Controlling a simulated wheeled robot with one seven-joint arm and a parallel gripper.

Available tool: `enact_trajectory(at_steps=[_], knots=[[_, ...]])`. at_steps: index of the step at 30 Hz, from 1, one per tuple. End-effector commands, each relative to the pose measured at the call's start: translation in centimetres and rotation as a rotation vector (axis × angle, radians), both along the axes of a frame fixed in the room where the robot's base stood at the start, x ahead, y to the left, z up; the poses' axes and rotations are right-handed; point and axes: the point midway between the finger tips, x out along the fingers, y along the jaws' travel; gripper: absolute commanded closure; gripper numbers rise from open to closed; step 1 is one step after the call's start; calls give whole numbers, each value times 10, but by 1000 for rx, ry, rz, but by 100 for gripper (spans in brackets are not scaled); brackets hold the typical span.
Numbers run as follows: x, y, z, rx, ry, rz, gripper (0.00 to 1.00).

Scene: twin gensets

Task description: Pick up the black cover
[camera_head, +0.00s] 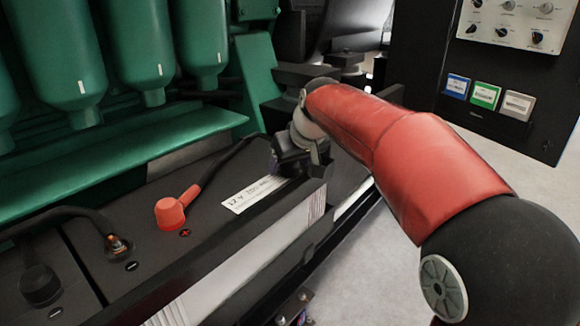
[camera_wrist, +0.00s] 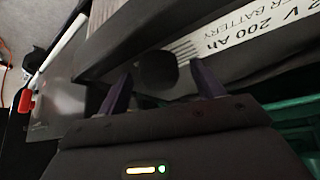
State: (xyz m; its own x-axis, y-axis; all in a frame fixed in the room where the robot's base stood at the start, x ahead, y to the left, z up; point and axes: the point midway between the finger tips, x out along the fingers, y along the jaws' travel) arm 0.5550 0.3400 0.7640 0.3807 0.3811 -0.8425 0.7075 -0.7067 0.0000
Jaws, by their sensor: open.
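My gripper (camera_head: 293,158) reaches down at the far end of the battery, beside its white label. In the wrist view my gripper (camera_wrist: 158,85) is open, its two purple-grey fingers apart. A dark rounded piece, which looks like the black cover (camera_wrist: 156,70), shows between and just beyond the fingertips, below the battery label. I cannot tell whether either finger touches it. In the head view that spot is dark and largely hidden by my gripper. Another black cap (camera_head: 40,285) sits on a battery top at the lower left, with a cable running to it.
A red terminal cover (camera_head: 170,213) with a black cable and a bare cable lug (camera_head: 118,245) stand on the batteries. The white label (camera_head: 255,193) lies near my gripper. Green engine parts (camera_head: 140,140) rise behind. A control panel (camera_head: 515,70) stands right; pale floor is open below it.

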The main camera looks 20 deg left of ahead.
Motion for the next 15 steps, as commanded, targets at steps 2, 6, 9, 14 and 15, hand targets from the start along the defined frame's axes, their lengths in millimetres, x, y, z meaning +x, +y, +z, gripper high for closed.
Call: enact_trajectory(at_steps=[2,6,9,14,15], knots=[[1,0,-1,0,-1,-1,33],[1,0,-1,0,-1,-1,33],[1,0,-1,1,-1,0,46],[1,0,-1,1,-1,0,67],[1,0,-1,1,-1,0,72]])
